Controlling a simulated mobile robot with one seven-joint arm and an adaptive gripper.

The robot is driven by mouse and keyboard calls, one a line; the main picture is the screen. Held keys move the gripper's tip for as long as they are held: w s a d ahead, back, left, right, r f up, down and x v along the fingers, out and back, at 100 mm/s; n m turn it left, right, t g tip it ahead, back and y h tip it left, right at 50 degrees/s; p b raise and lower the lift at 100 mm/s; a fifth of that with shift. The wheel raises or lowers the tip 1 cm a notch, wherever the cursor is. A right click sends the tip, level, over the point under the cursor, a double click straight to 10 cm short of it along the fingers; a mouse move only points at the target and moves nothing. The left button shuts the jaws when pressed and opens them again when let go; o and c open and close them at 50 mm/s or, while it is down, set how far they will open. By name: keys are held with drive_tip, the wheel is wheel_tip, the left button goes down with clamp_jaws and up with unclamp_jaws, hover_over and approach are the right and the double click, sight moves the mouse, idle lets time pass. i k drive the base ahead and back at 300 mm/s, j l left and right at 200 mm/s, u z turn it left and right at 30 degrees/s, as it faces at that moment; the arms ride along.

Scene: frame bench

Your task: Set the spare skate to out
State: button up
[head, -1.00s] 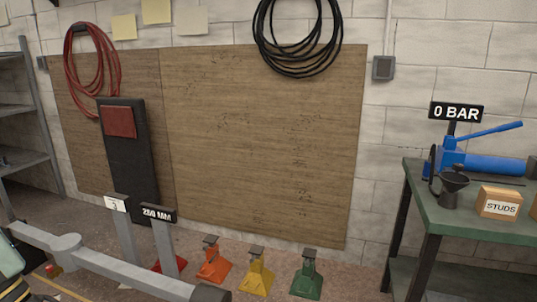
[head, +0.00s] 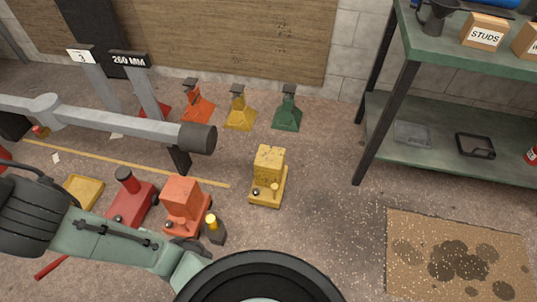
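No label in view names the spare skate. Two low block-like units on the floor could be skates: a worn yellow one (head: 268,178), standing alone right of the beam's end, and an orange-red one (head: 183,205) left of it. The yellow unit has a small dark knob and a short yellow peg on its front base. I cannot tell its setting. A dark post with a yellow top (head: 214,230) stands beside the orange unit. My arm crosses the lower left and hides part of the floor there. My gripper's fingertips are not in view.
A grey beam (head: 110,118) runs above the floor at left. Orange, yellow and green stands (head: 287,108) line the wall. A red jack (head: 130,198) and yellow tray (head: 83,192) lie near my arm. A green bench (head: 425,55) is right; a stained mat (head: 462,222) lies before it.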

sight(270, 171)
drive_tip(key=i+l+z, duration=0.25)
drive_tip(key=i, duration=0.2)
drive_tip(key=i+z, duration=0.3)
drive_tip(key=i, duration=0.15)
